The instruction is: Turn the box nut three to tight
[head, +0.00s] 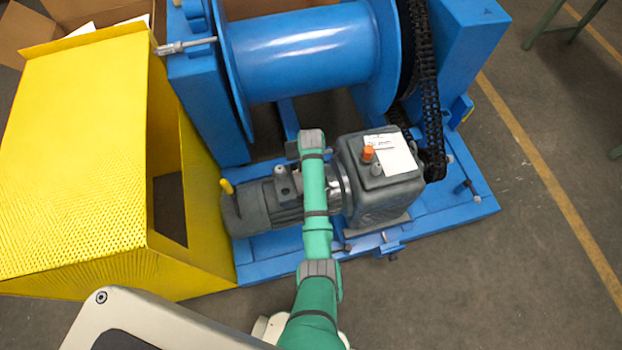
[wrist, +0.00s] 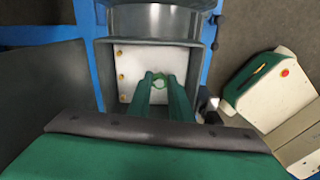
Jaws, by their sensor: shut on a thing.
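In the wrist view the motor's terminal box is open, with a white inner plate (wrist: 110,65) inside a grey rim. Brass nuts (wrist: 121,77) stand in a column along the plate's left side. In the head view my green arm (head: 316,220) crosses the grey motor (head: 262,205), hiding the terminal box and my fingertips.
A grey gearbox (head: 375,190) with an orange cap and a paper stands right of my arm. A blue drum (head: 310,55) and a black chain (head: 427,85) are behind. A yellow guard (head: 75,170) fills the left.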

